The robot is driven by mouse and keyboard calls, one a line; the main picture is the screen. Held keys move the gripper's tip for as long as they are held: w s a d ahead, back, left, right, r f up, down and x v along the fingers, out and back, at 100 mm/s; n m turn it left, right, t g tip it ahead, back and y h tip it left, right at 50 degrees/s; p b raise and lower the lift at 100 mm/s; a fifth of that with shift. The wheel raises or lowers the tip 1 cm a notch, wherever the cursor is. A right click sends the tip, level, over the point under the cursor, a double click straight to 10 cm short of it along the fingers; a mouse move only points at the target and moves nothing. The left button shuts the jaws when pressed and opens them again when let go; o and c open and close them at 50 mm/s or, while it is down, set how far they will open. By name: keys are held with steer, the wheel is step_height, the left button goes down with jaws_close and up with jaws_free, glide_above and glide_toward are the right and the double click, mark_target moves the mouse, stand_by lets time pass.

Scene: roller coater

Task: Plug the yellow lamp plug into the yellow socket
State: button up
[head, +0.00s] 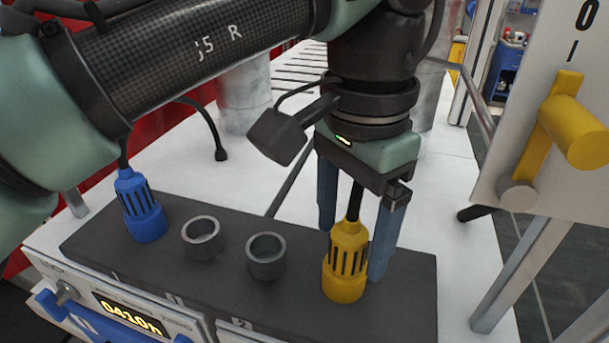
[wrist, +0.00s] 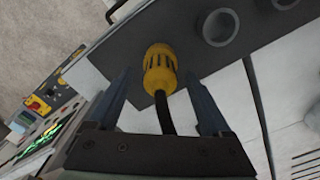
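The yellow lamp plug (head: 347,259) stands upright at the right end of a dark socket bar (head: 407,292), its black cable rising from its top. Its wider yellow lower collar meets the bar; I cannot tell whether this is the yellow socket or part of the plug. No separate yellow socket shows. My gripper (head: 352,248) points down over the plug, fingers apart, one on each side. In the wrist view the plug (wrist: 160,70) lies between and beyond the open fingers (wrist: 160,80), with gaps at both sides.
Two empty grey round sockets (head: 203,238) (head: 266,256) sit in the bar left of the plug. A blue plug (head: 140,208) stands at its left end. A panel with a yellow rotary handle (head: 560,130) rises at the right. A white surface (head: 450,215) lies behind.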

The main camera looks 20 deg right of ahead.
step_height(320, 180, up, 10)
steer(key=p, duration=1)
steer(key=shift+r, duration=1.45)
step_height(320, 180, up, 10)
